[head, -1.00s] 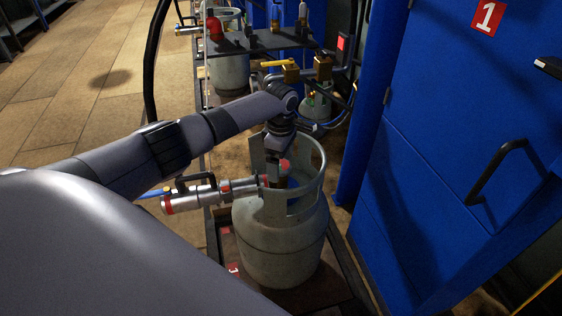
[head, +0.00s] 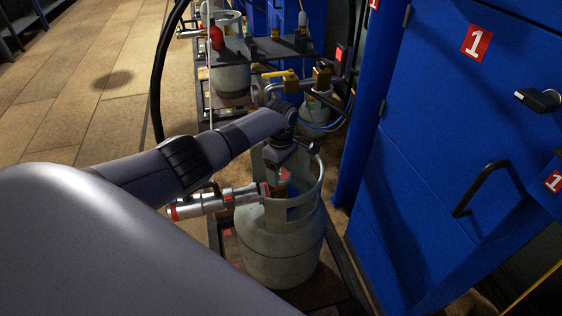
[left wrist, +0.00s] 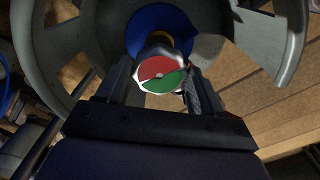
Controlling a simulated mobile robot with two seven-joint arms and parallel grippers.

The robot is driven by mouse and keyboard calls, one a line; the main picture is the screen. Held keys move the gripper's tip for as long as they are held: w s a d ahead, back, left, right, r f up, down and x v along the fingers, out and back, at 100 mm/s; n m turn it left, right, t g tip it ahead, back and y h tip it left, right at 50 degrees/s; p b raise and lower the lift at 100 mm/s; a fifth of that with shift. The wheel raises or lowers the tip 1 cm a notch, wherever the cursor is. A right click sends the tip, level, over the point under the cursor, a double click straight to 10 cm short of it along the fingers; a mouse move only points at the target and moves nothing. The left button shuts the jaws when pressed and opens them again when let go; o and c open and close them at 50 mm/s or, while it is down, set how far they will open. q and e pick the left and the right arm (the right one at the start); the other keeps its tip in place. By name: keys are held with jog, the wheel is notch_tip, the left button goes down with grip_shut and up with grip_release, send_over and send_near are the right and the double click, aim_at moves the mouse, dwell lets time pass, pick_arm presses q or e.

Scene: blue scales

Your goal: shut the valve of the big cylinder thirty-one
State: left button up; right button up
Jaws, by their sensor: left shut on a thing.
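The big grey gas cylinder (head: 282,250) stands upright on a dark platform in the head view, with an open collar around its top. My left gripper (head: 281,178) reaches down into the collar from above. In the left wrist view the valve knob (left wrist: 160,72) has a round face, half red and half green. My left gripper (left wrist: 157,82) is shut on the valve knob, one finger on each side. The collar (left wrist: 290,40) curves around it. A metal coupling with red bands (head: 200,203) joins the valve side. I cannot read a thirty-one. My right gripper is not in view.
Blue cabinets (head: 415,190) marked 1 stand close on the right, with a dark handle (head: 480,190) sticking out. Behind are another cylinder (head: 231,78), a dark shelf (head: 265,48) and pipes with a yellow lever (head: 280,74). Open floor (head: 95,110) lies to the left.

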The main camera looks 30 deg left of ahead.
pick_arm(q)
jog(key=shift+d+r+m+p, duration=0.1)
jog(key=shift+r+m+p, duration=0.05)
jog(key=shift+m+p, duration=0.55)
jog(key=m, duration=0.3)
jog(key=shift+m, duration=0.4)
jog(key=m, duration=0.4)
jog(key=shift+s, duration=0.1)
jog(key=m, duration=0.9)
jog(key=shift+m, duration=0.3)
jog(key=m, duration=0.9)
jog(key=shift+a, duration=0.2)
jog(key=shift+m, duration=1.8)
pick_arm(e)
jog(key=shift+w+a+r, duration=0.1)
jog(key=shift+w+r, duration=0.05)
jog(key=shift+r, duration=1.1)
